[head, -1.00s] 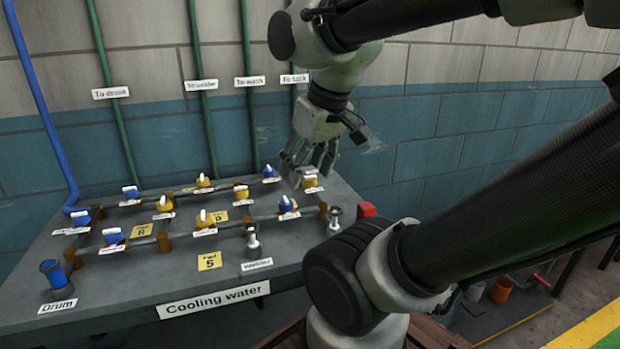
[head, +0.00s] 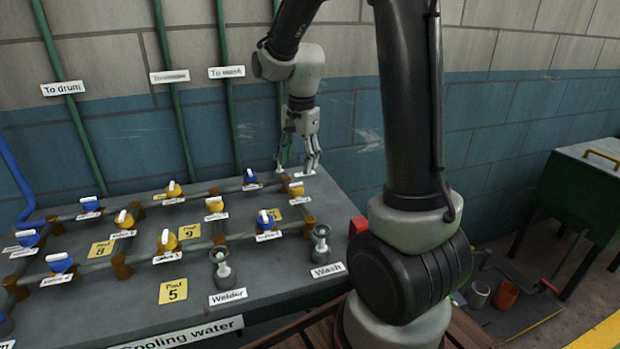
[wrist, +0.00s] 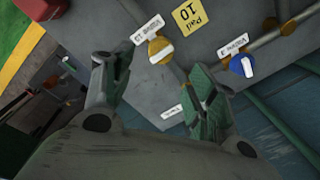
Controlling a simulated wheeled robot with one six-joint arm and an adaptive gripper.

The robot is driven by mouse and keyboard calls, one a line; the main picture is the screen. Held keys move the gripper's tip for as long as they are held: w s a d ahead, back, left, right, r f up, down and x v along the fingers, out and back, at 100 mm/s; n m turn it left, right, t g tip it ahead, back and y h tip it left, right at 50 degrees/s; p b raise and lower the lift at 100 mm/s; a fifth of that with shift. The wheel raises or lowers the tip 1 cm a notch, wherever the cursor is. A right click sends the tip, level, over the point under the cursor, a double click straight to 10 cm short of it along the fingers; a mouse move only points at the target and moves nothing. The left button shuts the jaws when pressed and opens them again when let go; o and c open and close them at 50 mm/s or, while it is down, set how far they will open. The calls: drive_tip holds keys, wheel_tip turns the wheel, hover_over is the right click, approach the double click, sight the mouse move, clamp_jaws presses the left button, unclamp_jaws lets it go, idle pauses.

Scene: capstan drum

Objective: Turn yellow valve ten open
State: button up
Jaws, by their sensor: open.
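A yellow valve (head: 296,188) with a white handle sits at the far right end of the grey bench's pipework. In the wrist view the same yellow valve (wrist: 160,50) lies ahead of the gap between my fingers; its tag (wrist: 149,25) seems to read Valve 10 or 13, too blurred to be sure. My gripper (head: 298,170) points down just behind this valve and in the wrist view (wrist: 158,88) its fingers are spread and empty. The fingers look apart from the valve. A yellow Pad 10 label (wrist: 188,14) lies beside it.
A blue valve (wrist: 242,65) is to the right in the wrist view, with pipes beyond. Several blue and yellow valves fill the bench (head: 120,295) left of my gripper. Welder (head: 222,270) and Wash (head: 321,245) outlets stand in front. The tiled wall is close behind.

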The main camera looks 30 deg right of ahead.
sight(298, 183)
drive_tip(key=shift+m, duration=0.3)
drive_tip(key=shift+f, duration=0.35)
drive_tip(key=f, duration=0.7)
drive_tip(key=shift+w+a, duration=0.1)
drive_tip(key=shift+w, duration=0.15)
drive_tip(key=c, duration=1)
